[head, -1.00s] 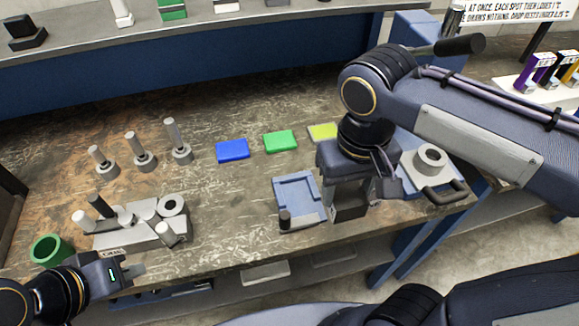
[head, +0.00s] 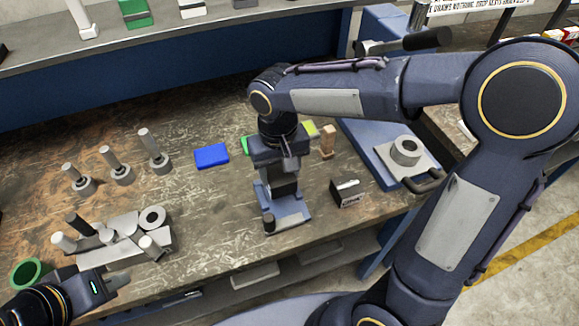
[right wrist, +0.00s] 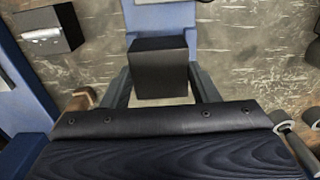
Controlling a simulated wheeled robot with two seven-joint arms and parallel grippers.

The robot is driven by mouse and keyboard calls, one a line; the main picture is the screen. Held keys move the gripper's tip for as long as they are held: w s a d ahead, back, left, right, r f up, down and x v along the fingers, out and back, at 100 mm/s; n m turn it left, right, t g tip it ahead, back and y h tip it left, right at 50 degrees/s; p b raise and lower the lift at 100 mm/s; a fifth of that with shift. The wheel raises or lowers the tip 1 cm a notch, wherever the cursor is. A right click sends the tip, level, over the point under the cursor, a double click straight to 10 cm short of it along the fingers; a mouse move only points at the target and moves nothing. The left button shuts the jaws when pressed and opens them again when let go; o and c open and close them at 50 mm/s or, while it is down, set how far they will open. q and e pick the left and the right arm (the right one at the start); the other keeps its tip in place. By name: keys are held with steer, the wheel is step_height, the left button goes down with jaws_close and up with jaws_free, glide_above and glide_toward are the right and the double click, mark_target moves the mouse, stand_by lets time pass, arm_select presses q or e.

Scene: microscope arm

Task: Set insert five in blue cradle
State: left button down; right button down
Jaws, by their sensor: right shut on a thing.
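My right gripper (head: 282,182) is shut on a dark block-shaped insert (right wrist: 160,68), holding it upright over the blue cradle (head: 290,216). In the head view the gripper and insert cover much of the cradle. In the right wrist view the insert sits between the two fingers, with part of the cradle (right wrist: 165,16) beyond it. I see no number on the insert, and I cannot tell whether it touches the cradle. My left gripper (head: 116,283) is at the lower left, far from the cradle; its fingers are too small to judge.
Another dark block with a pale label (head: 346,191) stands right of the cradle. A wooden block (head: 327,140), a blue pad (head: 211,156) and a grey ring on a plate (head: 405,151) lie further back. Metal pegs (head: 116,168) and a grey fixture (head: 120,243) stand left.

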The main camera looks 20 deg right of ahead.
mark_target(277, 172)
steer(key=shift+w+a+f, duration=0.15)
steer(key=shift+w+f, duration=0.25)
steer(key=shift+f, duration=1.45)
steer(key=shift+f, duration=0.25)
steer(key=c, duration=0.5)
jaws_free()
step_height(277, 172, up, 12)
steer(key=shift+r+p, duration=0.2)
steer(key=shift+p, duration=0.1)
steer(key=s+d+f+t+y, duration=0.1)
steer(key=s+d+t, duration=0.1)
steer(key=s, duration=0.3)
steer(key=s+d+f+m+t+y, duration=0.1)
steer(key=s+d, duration=0.3)
steer(key=s, duration=0.2)
steer(key=s+d+f+m+t+y, duration=0.1)
steer(key=s+d+f+t, duration=0.1)
steer(key=s, duration=0.3)
steer(key=shift+s+d+f+t+y, duration=0.1)
steer(key=shift+s+d+t+y, duration=0.1)
steer(key=shift+d+t+y, duration=0.3)
